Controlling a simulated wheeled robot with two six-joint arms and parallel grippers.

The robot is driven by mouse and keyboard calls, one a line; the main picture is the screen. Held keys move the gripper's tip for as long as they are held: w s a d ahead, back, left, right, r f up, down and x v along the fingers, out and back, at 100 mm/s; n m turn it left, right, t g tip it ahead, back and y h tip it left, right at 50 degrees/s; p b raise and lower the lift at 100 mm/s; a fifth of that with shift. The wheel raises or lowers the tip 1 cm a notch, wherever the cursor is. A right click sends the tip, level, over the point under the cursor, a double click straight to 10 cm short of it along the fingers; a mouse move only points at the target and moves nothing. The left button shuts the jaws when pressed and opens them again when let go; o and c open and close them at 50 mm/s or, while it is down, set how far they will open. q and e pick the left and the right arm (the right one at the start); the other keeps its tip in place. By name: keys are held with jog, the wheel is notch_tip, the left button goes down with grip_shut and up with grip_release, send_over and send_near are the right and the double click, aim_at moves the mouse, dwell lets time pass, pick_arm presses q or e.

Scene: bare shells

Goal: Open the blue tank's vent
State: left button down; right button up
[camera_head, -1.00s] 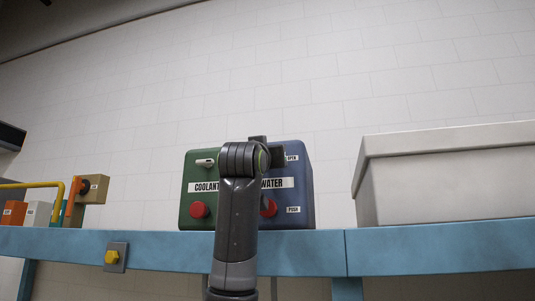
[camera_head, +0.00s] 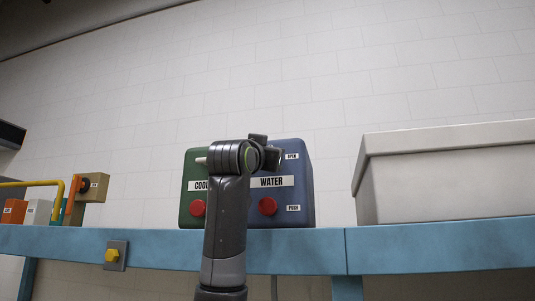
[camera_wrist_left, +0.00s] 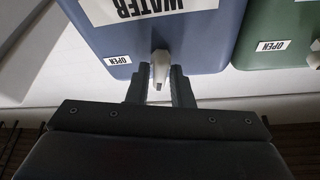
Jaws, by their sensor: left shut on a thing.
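The blue tank (camera_head: 297,180), labelled WATER, stands on a light blue shelf, with a red button (camera_head: 267,206), an OPEN label at upper right and a PUSH label at lower right. In the left wrist view the blue tank (camera_wrist_left: 205,48) appears upside down. Its pale vent lever (camera_wrist_left: 160,66) sits between the dark fingers of my left gripper (camera_wrist_left: 160,88), which are shut on it. In the head view my left gripper (camera_head: 264,154) is in front of the tank's upper left part, and the lever is hidden there. My right gripper is out of view.
A green tank (camera_head: 190,185) labelled COOLANT stands against the blue tank's left side, partly hidden by my arm. A large pale box (camera_head: 450,180) is at right on the shelf (camera_head: 420,248). A yellow button (camera_head: 111,256) is on the shelf front. Small boxes stand at far left.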

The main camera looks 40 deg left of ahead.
pick_arm(q)
jog(key=shift+m+g+h+p, duration=0.45)
jog(key=shift+m+h+p, duration=0.65)
jog(key=shift+m, duration=1.9)
jog(key=shift+m+g+h+p, duration=0.4)
jog(key=shift+m+h+p, duration=0.7)
jog(key=shift+m, duration=1.9)
jog(key=shift+m+g+h+p, duration=0.45)
jog(key=shift+m+h+p, duration=0.65)
jog(key=shift+m, duration=1.9)
jog(key=c, duration=1.4)
grip_release()
jog(key=shift+c, duration=0.2)
jog(key=shift+s, duration=0.1)
